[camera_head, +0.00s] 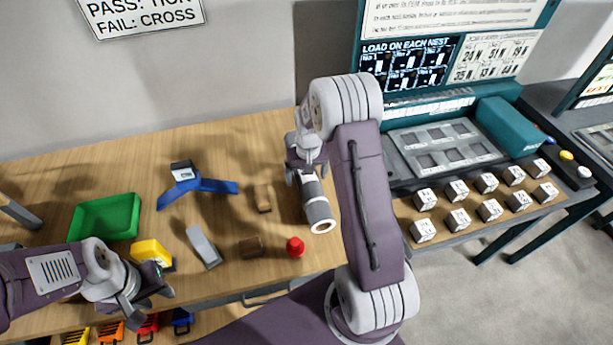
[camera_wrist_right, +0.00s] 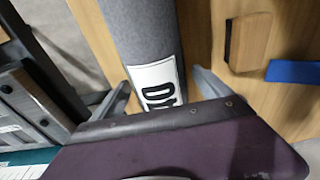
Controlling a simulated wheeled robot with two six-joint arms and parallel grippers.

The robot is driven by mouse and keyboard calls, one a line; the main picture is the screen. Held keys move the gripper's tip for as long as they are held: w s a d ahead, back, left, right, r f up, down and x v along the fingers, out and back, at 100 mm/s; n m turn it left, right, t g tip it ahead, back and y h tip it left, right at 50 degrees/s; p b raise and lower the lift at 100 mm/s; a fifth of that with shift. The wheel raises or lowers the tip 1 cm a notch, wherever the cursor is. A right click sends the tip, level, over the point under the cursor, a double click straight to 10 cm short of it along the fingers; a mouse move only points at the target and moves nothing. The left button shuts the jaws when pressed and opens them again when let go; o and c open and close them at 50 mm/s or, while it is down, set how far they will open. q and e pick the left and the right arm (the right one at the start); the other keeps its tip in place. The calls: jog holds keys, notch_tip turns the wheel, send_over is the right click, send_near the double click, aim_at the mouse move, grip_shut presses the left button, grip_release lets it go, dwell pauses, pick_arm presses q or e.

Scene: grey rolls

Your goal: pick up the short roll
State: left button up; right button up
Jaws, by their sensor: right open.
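A grey roll (camera_head: 315,201) with a white band and pale round end lies on the wooden table beneath my right gripper (camera_head: 306,174). In the right wrist view the roll (camera_wrist_right: 143,35) carries a white label with black letters, partly cut off by my wrist. My right gripper (camera_wrist_right: 160,78) is open, with one finger on each side of the roll. I cannot tell whether the fingers touch it. Only this roll shows clearly, so its length cannot be compared. My left gripper (camera_head: 151,302) is open and empty at the table's front left.
A green tray (camera_head: 105,217), yellow block (camera_head: 152,252), blue stand (camera_head: 205,186), grey block (camera_head: 203,246), brown blocks (camera_head: 262,197) and red piece (camera_head: 295,247) share the table. A teal test station (camera_head: 510,127) and several white cubes (camera_head: 424,199) stand right.

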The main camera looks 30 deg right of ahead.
jog(key=shift+r, duration=0.1)
jog(key=c, duration=1.7)
